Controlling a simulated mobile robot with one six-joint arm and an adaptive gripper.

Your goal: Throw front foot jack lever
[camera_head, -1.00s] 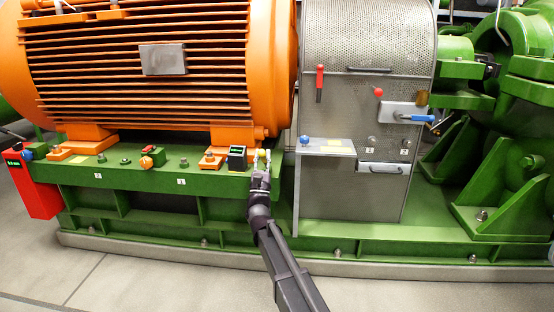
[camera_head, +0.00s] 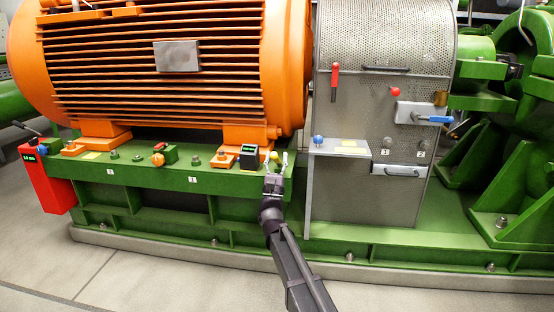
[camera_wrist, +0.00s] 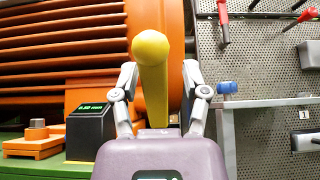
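The yellow lever (camera_wrist: 152,90) with a rounded end stands in the middle of the wrist view, its shaft running down behind my gripper's body. It also shows small in the head view (camera_head: 274,156), at the right end of the green motor base. My gripper (camera_wrist: 158,75) has one finger on each side of the lever, with a visible gap to both. The gripper is open. In the head view my gripper (camera_head: 276,160) reaches up to the lever from below. The lever's foot is hidden.
A black box with a green display (camera_head: 249,157) stands close left of the lever. A grey shelf with a blue knob (camera_head: 318,140) and a perforated guard (camera_head: 380,60) stand close on the right. The orange motor (camera_head: 160,70) rises behind. The floor in front is clear.

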